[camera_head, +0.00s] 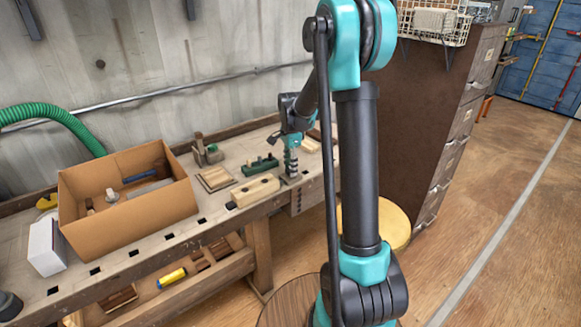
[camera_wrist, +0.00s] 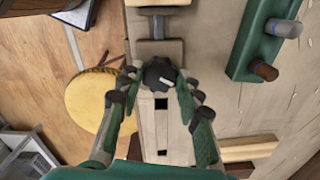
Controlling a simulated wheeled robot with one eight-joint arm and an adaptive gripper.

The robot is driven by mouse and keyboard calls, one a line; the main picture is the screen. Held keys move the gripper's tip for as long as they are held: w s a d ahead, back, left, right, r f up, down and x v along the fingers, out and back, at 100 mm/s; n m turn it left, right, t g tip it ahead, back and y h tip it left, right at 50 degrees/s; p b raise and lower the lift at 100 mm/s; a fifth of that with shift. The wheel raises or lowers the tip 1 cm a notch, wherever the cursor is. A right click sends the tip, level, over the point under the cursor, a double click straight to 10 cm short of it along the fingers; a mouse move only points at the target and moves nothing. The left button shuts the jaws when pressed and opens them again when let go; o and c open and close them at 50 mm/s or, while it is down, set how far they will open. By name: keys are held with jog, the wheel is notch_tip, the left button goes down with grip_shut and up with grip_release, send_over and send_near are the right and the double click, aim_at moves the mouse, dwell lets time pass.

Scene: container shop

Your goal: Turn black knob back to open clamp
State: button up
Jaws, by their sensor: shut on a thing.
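The black knob (camera_wrist: 158,72) shows in the middle of the wrist view, on the bench. It has a small pale mark on top. My gripper (camera_wrist: 160,80) has its two green-padded fingers on either side of the knob and is shut on it. In the head view my gripper (camera_head: 291,168) points down at the bench's right part. The knob is hidden there by the fingers. The clamp's jaw opening cannot be made out.
A green block with pegs (camera_wrist: 262,45) stands to the right of the knob. A wooden block (camera_head: 254,190) and a large cardboard box (camera_head: 130,205) are on the workbench (camera_head: 150,258). A yellow-topped stool (camera_wrist: 95,100) stands beside the bench. A brown cabinet (camera_head: 415,130) is to the right.

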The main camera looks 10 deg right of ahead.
jog(key=n, duration=0.5)
jog(key=shift+n, duration=0.4)
jog(key=n, duration=1.1)
jog(key=shift+n, duration=0.4)
jog(key=n, duration=0.5)
jog(key=shift+n, duration=0.4)
jog(key=o, duration=1.2)
jog(key=shift+c, duration=0.2)
jog(key=shift+r, duration=0.15)
